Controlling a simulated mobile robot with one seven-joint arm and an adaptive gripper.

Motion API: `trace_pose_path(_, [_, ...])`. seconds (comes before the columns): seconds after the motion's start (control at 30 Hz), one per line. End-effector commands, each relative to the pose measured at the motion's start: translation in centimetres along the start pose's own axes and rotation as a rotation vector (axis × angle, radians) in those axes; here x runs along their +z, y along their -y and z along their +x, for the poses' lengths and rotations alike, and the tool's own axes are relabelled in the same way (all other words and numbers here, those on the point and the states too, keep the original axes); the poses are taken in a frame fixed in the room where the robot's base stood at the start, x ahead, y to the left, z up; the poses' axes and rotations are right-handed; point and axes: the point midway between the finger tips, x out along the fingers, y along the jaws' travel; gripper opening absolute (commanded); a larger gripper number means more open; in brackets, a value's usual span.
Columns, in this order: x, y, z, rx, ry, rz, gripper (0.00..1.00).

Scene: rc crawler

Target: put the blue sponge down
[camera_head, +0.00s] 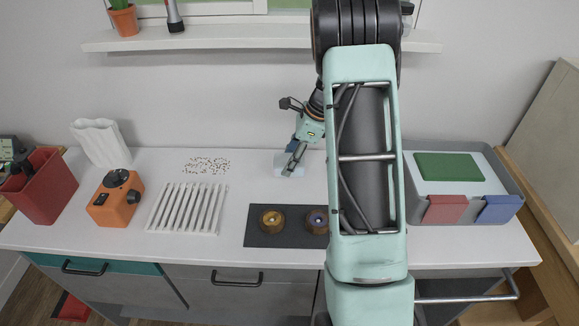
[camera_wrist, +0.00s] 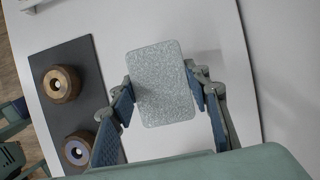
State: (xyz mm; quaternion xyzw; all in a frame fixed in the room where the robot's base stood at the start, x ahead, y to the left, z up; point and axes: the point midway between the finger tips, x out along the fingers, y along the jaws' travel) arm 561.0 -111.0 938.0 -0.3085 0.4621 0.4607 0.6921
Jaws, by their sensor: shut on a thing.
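The blue sponge (camera_wrist: 162,82) is a pale grey-blue speckled block with rounded corners in the middle of the wrist view. My gripper (camera_wrist: 163,98) is shut on it, with a dark blue finger pad on each side. In the head view, my gripper (camera_head: 294,158) is low over the back middle of the white counter, and the sponge (camera_head: 281,168) shows as a pale block partly behind the fingers. I cannot tell whether its underside touches the counter.
A dark mat (camera_head: 268,238) with two round wooden pieces lies in front. A white slatted rack (camera_head: 188,208) and small scattered bits (camera_head: 206,165) are to the left. A grey tray (camera_head: 512,183) with green, red and blue pieces stands right. Counter around the sponge is clear.

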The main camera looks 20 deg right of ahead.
Motion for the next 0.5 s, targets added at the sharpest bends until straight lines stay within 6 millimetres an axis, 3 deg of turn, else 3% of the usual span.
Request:
trace_pose_path(0.27, [-1.4, 0.8, 3.0, 0.002, 0.000, 0.003, 0.24])
trace_pose_path(0.5, [-1.5, 0.8, 3.4, 0.000, 0.000, 0.001, 0.24])
